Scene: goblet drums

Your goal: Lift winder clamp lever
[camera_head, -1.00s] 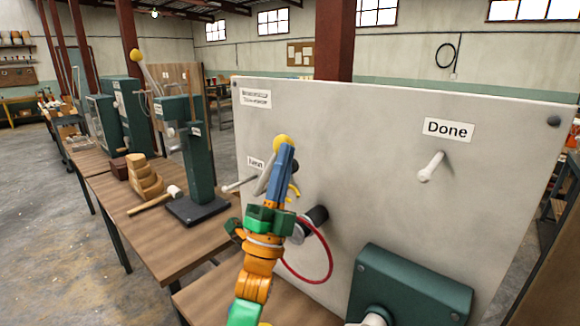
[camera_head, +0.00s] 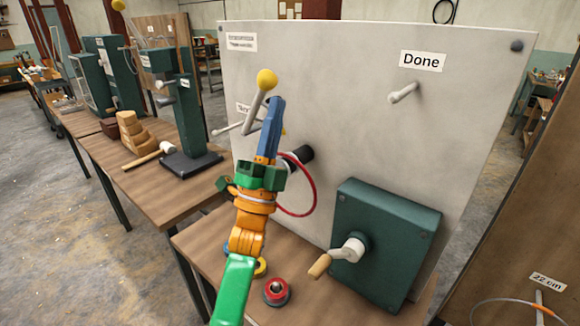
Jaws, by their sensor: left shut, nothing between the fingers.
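A grey lever with a yellow ball knob (camera_head: 267,79) stands out from the pale upright panel, tilted with its knob up. It looks like the clamp lever. My left gripper (camera_head: 277,100) is shut and empty, its blue fingers pointing up just right of the lever and below the knob. I cannot tell whether they touch. The fingers hide part of the panel behind the lever. The winder, a green box (camera_head: 388,235) with a wooden-handled crank (camera_head: 335,257), is fixed low on the panel. My right gripper is not in view.
A black spindle (camera_head: 302,154) and a red wire loop (camera_head: 314,200) are close right of my left gripper. White pegs stick out under the "Done" label (camera_head: 422,61) and at the left. A red spool (camera_head: 277,291) stands on the bench. A wooden mallet (camera_head: 145,157) lies at left.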

